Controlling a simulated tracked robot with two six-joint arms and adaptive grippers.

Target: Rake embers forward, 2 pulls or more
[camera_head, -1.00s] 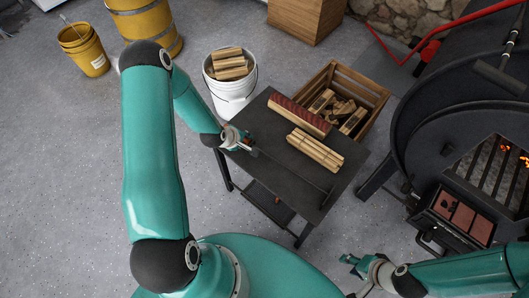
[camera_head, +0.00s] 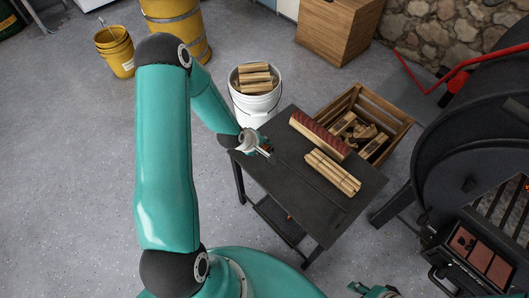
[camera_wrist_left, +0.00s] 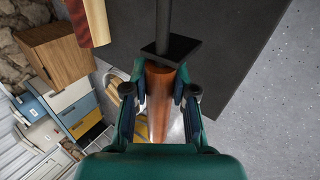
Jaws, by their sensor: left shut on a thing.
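My left gripper (camera_head: 262,149) is at the left end of the black side table. In the left wrist view it is shut around a brown wooden handle (camera_wrist_left: 159,92) with a square black collar and a dark rod (camera_wrist_left: 163,18) beyond it. The rod extends over the dark tabletop; its far end is not clear in either view. The black barrel stove (camera_head: 470,150) stands at the right, its barred opening (camera_head: 512,218) cut by the picture edge. A small orange glow (camera_head: 526,187) shows there. My right gripper (camera_head: 374,290) is at the bottom edge, mostly cut off.
The black table (camera_head: 305,205) holds a red-topped wooden brush or block (camera_head: 320,135) and a bundle of sticks (camera_head: 332,172). Behind are a white bucket of wood (camera_head: 257,108) and a wooden crate (camera_head: 397,125). A red bar (camera_head: 470,68) crosses above the stove. Open floor lies left.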

